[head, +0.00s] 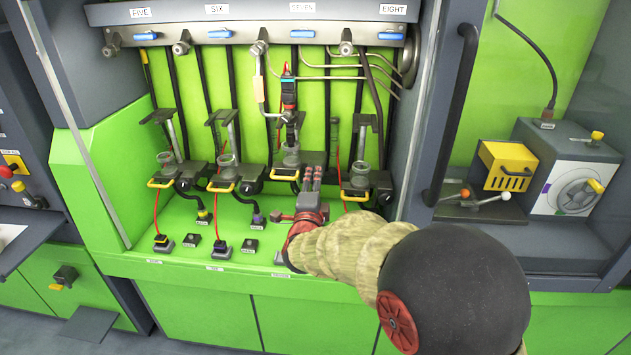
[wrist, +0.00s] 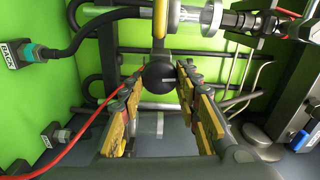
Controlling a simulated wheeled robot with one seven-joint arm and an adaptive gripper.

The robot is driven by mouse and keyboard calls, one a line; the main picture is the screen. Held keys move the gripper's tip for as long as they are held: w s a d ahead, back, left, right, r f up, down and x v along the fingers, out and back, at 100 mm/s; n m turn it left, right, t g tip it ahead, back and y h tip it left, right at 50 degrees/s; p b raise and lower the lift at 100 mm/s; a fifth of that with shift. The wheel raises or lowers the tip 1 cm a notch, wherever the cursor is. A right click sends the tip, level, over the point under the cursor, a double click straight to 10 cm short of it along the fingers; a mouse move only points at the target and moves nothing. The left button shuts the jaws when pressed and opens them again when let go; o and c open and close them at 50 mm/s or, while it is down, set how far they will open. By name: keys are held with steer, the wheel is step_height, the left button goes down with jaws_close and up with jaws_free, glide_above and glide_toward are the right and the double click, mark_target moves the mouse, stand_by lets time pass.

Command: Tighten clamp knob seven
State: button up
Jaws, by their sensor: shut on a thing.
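Clamp knob seven is a round black knob (wrist: 160,76) in the middle of the wrist view. My gripper (wrist: 160,82) has a finger on each side of it, with the fingertips closed on its sides. In the head view my gripper (head: 311,178) reaches into station seven, below the SEVEN label (head: 302,7), and its fingers hide the knob there. An injector (head: 289,95) stands upright in the station seven clamp, above and left of my gripper. The yellow handle (head: 285,174) of this station shows just left of my fingers.
Stations five, six and eight stand alongside with similar clamps and yellow handles (head: 220,187). A red cable (wrist: 88,125) runs close to the left finger in the wrist view. Metal pipes (wrist: 245,75) lie to the right. The green bench front left is mostly free, apart from small connectors.

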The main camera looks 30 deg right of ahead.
steer(key=m, duration=0.5)
steer(key=shift+f+m, duration=0.1)
steer(key=shift+m, duration=0.3)
stand_by(0.4)
steer(key=o, duration=0.9)
steer(key=shift+s+a, duration=0.1)
steer(key=v, duration=1.1)
steer(key=shift+s+a, duration=0.25)
steer(key=shift+s, duration=0.05)
